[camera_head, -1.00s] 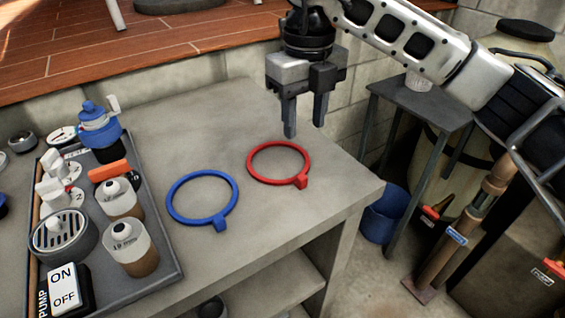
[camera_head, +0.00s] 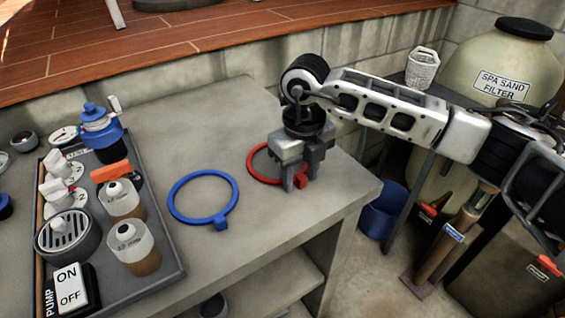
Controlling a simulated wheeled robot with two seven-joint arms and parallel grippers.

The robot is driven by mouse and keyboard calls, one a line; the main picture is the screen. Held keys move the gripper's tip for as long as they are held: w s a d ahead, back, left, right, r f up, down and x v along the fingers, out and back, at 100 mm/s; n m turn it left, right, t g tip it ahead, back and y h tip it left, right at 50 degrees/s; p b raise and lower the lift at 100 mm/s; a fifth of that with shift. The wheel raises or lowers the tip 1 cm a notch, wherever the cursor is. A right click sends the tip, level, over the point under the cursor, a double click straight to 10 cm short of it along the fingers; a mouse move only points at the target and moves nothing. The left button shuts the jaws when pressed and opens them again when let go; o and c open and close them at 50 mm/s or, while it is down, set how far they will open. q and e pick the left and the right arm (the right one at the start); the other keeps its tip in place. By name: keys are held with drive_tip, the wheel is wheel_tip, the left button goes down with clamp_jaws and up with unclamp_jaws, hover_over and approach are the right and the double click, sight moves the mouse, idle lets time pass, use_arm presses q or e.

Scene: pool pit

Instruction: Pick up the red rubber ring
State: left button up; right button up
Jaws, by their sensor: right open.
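The red rubber ring (camera_head: 257,172) lies flat on the grey bench top, near its right end. My right gripper (camera_head: 295,183) is down over the right side of the ring, fingers pointing down beside its small red tab (camera_head: 302,180). The gripper is open. The gripper body hides the right part of the ring, and I cannot tell whether the fingers touch it. My left gripper is not in view.
A blue ring (camera_head: 203,173) lies on the bench just left of the red one. A grey tray (camera_head: 165,262) with bottles, dials and a pump switch stands at the left. A blue bucket (camera_head: 381,216) is on the floor past the bench's right edge (camera_head: 365,195).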

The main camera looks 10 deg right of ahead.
clamp_jaws()
drive_tip(key=shift+r, duration=0.1)
drive_tip(key=shift+r, duration=0.6)
drive_tip(key=s+a+r+b, duration=0.2)
drive_tip(key=s+a+r, duration=0.7)
drive_tip(key=s+r, duration=0.1)
drive_tip(key=shift+s+a+r+b, duration=0.25)
drive_tip(key=shift+r+b, duration=0.1)
drive_tip(key=shift+r, duration=0.5)
drive_tip(key=shift+f, duration=0.1)
